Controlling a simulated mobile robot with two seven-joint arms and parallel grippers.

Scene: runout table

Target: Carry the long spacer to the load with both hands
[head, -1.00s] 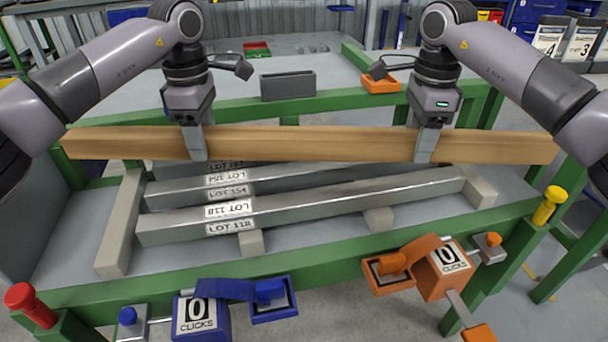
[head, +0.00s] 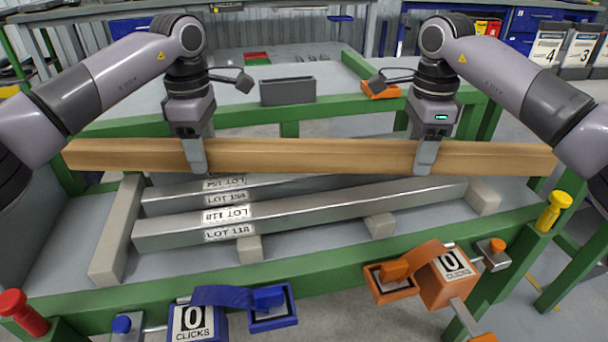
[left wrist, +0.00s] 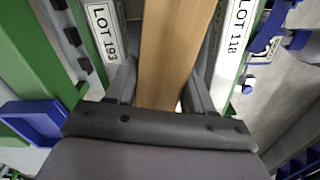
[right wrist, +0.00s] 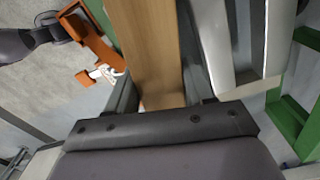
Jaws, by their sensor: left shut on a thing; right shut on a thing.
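The long spacer is a wooden beam (head: 310,156) held level across the head view, above the metal bars. My left gripper (head: 196,158) is shut on it left of its middle; the beam also runs between the fingers in the left wrist view (left wrist: 168,50). My right gripper (head: 427,158) is shut on it right of its middle; it also fills the jaws in the right wrist view (right wrist: 150,50). The load is several grey metal bars with lot labels; the front bar (head: 330,205) reads LOT 118. The beam hides part of the bars behind.
The bars rest on pale supports (head: 113,240) on the green-framed table (head: 330,262). A blue clamp (head: 268,305) and an orange clamp (head: 395,280) with counters reading 0 are at the front. Red (head: 25,310) and yellow (head: 555,210) posts stand at the corners.

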